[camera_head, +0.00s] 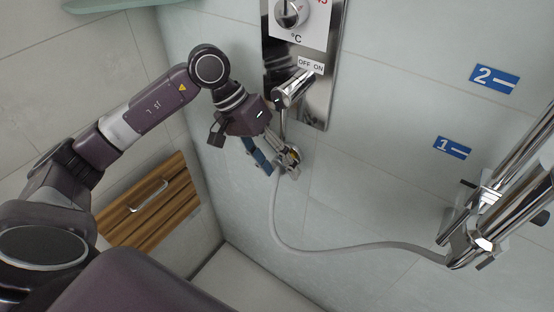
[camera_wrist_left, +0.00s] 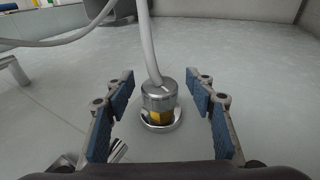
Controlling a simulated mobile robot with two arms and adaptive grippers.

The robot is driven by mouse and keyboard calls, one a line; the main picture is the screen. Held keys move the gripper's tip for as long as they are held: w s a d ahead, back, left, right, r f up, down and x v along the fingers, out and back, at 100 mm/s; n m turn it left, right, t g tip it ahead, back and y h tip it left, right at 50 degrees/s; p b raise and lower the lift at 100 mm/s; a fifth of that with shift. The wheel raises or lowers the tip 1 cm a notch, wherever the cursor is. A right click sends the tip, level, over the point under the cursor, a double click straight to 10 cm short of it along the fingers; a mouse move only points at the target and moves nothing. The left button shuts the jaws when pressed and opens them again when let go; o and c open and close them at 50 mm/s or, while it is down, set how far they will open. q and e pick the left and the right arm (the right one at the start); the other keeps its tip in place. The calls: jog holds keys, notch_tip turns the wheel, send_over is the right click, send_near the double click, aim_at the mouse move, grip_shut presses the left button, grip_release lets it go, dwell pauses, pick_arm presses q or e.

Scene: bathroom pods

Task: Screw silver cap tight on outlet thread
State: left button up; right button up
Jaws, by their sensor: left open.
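The silver cap (camera_wrist_left: 159,96) is at the end of a grey hose (camera_wrist_left: 148,45) and sits over a yellow part (camera_wrist_left: 159,116) in the left wrist view. Below the yellow part is a round silver flange (camera_wrist_left: 160,126) on the wall. The outlet thread itself is not clearly visible. My left gripper (camera_wrist_left: 165,88) is open, its blue-padded fingers on either side of the cap with gaps to both sides. In the head view my left gripper (camera_head: 276,160) is at the wall outlet below the shower panel, and its fingers partly hide the cap. My right gripper is not in view.
A steel shower panel (camera_head: 312,112) with a lever (camera_head: 292,88) is just above the gripper. The grey hose (camera_head: 340,249) hangs and runs right to a chrome rail (camera_head: 515,200). A wooden slatted panel (camera_head: 150,205) is at left. The wall between is clear.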

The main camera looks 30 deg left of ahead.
pick_arm(q)
jog(key=v, duration=1.2)
jog(key=shift+o, duration=0.3)
jog(key=shift+a, duration=0.1)
